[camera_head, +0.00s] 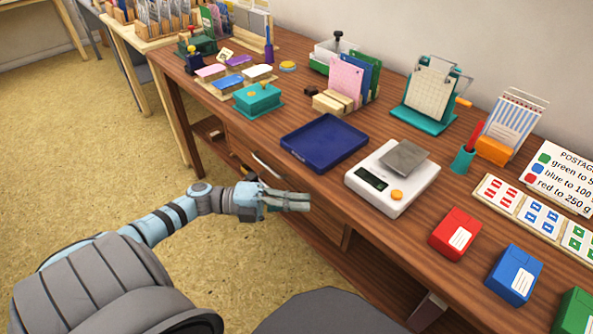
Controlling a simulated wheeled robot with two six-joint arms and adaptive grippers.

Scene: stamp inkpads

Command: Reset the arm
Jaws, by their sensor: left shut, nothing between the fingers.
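My left gripper (289,201) is shut and empty. It is in front of the wooden desk (270,133), near its front edge, with its fingers pointing right. In the picture it is below the blue tray (324,143) and left of the white scale (393,178), touching neither as far as I can see. My left arm comes in from the lower left. My right gripper is not in view.
Red (455,233), blue (514,275) and green (575,313) boxes stand along the front right edge. Inkpads (227,82) and a teal box (257,98) are at the left. Card holders line the back. Yellow floor (90,170) lies open at left.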

